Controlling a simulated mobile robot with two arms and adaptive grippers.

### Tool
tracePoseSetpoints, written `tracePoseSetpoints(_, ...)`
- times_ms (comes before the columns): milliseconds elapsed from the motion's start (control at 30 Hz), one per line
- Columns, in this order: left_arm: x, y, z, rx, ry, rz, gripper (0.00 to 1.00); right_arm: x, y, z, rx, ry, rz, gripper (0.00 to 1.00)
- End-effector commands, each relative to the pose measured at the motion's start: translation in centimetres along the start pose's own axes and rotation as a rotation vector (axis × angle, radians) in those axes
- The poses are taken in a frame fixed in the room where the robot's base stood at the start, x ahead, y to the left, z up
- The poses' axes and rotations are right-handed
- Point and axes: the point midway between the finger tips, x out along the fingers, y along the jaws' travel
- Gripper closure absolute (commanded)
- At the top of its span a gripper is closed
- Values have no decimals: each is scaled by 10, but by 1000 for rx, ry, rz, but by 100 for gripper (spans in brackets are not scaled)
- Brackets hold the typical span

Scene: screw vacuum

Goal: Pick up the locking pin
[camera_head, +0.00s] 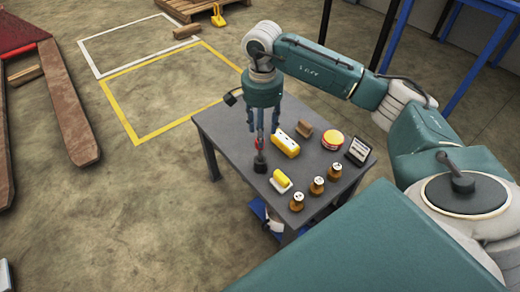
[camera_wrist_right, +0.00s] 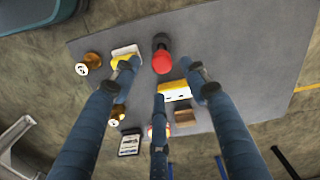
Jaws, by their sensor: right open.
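What looks like the locking pin, a red-topped piece with a black base (camera_head: 260,162), stands upright near the left part of the grey table (camera_head: 228,128). In the right wrist view its red round top (camera_wrist_right: 162,63) shows just beyond the gap between the two upper fingers. My right gripper (camera_head: 262,138) points down above it, with its three fingers spread. The fingers partly cover the red part in the head view. In the wrist view the gripper (camera_wrist_right: 160,80) is open and holds nothing. Whether any finger touches the pin I cannot tell. My left gripper is out of view.
Close by lie a yellow-and-white block (camera_head: 286,145) and a yellow-and-white piece (camera_head: 281,181). A wooden block (camera_head: 304,129), a red-and-yellow round piece (camera_head: 332,141), a dark box (camera_head: 358,151) and brown knobs (camera_head: 318,185) stand further right. The table's left side is clear.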

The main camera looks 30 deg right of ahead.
Motion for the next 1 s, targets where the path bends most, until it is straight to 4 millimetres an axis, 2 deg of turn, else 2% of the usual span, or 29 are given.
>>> tracePoseSetpoints(133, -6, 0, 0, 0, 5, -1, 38, 12, -1, 2, 0, -1, 2, 55)
tracePoseSetpoints(267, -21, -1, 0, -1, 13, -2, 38, 32, -4, 5, 1, -3, 2, 55)
tracePoseSetpoints(400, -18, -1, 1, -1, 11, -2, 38, 50, -5, 5, 2, -2, 0, 55)
tracePoseSetpoints(633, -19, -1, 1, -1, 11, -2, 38, 52, -5, 4, 2, -1, -2, 55)
tracePoseSetpoints(667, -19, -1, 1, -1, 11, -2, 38, 52, -5, 4, 2, -1, -2, 57)
tracePoseSetpoints(867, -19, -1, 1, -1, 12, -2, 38, 52, -5, 4, 1, -1, -1, 97)
tracePoseSetpoints(900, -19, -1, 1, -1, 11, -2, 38, 52, -5, 4, 1, -1, -1, 100)
tracePoseSetpoints(1000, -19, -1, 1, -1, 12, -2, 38, 52, -5, 4, 1, -1, -1, 100)
